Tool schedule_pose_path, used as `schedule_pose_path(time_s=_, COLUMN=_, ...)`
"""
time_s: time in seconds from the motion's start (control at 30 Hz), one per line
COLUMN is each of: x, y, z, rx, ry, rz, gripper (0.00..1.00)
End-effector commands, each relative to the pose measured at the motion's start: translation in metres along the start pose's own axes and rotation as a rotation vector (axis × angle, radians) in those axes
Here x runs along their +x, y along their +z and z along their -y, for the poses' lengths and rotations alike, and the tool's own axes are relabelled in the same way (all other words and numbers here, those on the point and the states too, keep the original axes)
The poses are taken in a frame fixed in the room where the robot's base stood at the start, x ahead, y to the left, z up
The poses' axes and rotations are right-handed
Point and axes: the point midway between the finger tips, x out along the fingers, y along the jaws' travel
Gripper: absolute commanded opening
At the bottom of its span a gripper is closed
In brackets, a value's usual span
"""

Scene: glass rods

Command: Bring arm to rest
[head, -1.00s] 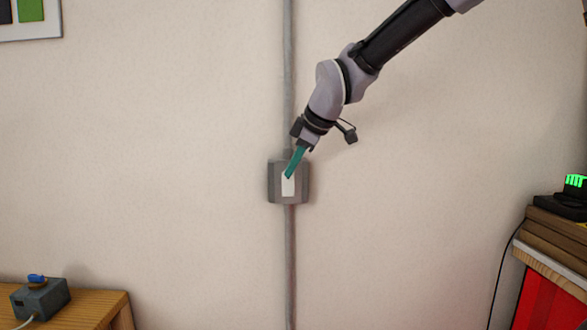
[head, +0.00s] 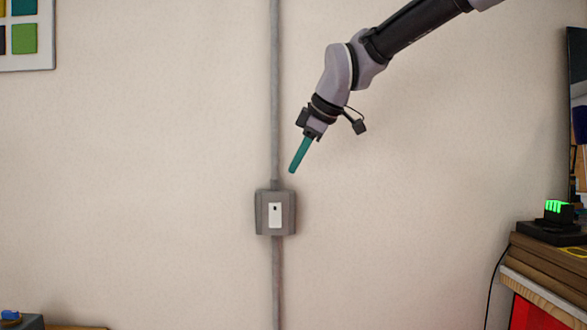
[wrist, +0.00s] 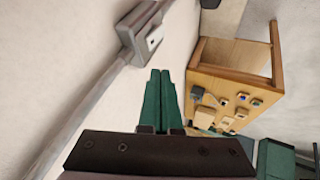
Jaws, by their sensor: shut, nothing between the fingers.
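My gripper (head: 293,168) has teal fingers that are closed together with nothing between them. In the head view it points down and left in front of the wall, above and a little right of a grey wall box. In the wrist view the two teal fingers (wrist: 160,75) lie side by side. The grey wall box (head: 262,228) has a white switch plate (head: 275,217) with a small dark mark. The box also shows in the wrist view (wrist: 128,28), to the upper left of the fingertips and apart from them.
A grey conduit (head: 275,100) runs up the wall through the box. At right, a device with green lights (head: 557,208) sits on a wooden stack (head: 540,262). The wall around my gripper is clear.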

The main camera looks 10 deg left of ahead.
Motion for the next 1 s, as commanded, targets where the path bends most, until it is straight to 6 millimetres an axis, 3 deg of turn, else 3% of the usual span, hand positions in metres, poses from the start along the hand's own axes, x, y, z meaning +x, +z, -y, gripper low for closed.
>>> schedule_pose_path(time_s=0.23, x=-0.002, y=0.003, z=-0.001, rx=0.012, ry=0.004, rz=0.003, gripper=0.0)
schedule_pose_path(time_s=0.33, x=-0.015, y=0.024, z=-0.006, rx=0.097, ry=0.027, rz=0.021, gripper=0.0)
schedule_pose_path(time_s=0.47, x=-0.055, y=0.087, z=-0.011, rx=0.376, ry=0.099, rz=0.068, gripper=0.0)
schedule_pose_path(time_s=0.53, x=-0.084, y=0.132, z=-0.007, rx=0.593, ry=0.156, rz=0.091, gripper=0.0)
schedule_pose_path(time_s=0.7, x=-0.143, y=0.232, z=0.031, rx=1.145, ry=0.299, rz=0.1, gripper=0.0)
schedule_pose_path(time_s=0.83, x=-0.169, y=0.283, z=0.07, rx=1.501, ry=0.388, rz=0.066, gripper=0.0)
schedule_pose_path(time_s=1.0, x=-0.182, y=0.316, z=0.106, rx=1.786, ry=0.453, rz=0.016, gripper=0.0)
